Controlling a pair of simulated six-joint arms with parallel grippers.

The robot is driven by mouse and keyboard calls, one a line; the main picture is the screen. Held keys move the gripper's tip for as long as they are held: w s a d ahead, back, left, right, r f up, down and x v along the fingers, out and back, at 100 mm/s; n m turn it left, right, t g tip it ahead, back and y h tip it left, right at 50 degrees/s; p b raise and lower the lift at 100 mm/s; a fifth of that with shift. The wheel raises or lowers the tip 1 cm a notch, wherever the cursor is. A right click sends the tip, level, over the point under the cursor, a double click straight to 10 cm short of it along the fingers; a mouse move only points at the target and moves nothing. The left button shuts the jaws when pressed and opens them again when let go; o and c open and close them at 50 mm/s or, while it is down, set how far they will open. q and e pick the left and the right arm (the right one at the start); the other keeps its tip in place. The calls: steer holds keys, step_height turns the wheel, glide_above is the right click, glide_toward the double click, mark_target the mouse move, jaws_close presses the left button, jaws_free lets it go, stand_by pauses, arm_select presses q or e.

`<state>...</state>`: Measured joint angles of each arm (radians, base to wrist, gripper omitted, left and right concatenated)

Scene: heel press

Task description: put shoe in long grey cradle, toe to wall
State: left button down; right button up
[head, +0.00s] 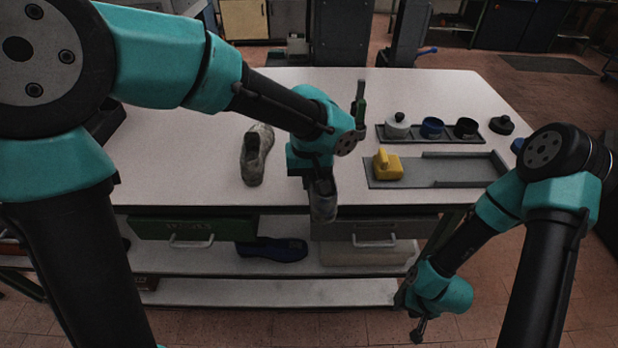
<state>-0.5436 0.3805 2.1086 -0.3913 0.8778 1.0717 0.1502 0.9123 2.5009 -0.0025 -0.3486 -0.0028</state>
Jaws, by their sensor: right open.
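A worn grey shoe (323,203) shows right under my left gripper (319,178), overlapping the table's front edge in the picture. My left gripper appears shut on it; its fingers are mostly hidden by the wrist. The long grey cradle (455,172) lies on the right of the table, a flat tray with a raised rim along its back right. A yellow block (388,166) with a knob sits at its left end. My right gripper (419,330) is open and empty, low in front of the table, clear of the cradle.
A second grey shoe (257,154) lies on the table left of my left gripper. A dark rack (428,139) with several knobbed or cup-like pieces stands behind the cradle. A blue shoe (272,250) lies on the shelf below.

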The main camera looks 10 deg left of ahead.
arm_select(q)
steer(key=shift+w+r, duration=0.1)
steer(key=w+r+m, duration=0.1)
steer(key=w+r, duration=0.1)
steer(key=w, duration=0.1)
steer(key=w+r+m, duration=0.1)
steer(key=w+r, duration=0.1)
steer(key=w, duration=0.1)
steer(key=w+d+r, duration=0.1)
steer(key=w, duration=0.2)
steer(key=shift+w+r+m, duration=0.25)
steer(key=shift+r+m, duration=0.15)
steer(key=shift+d, duration=0.15)
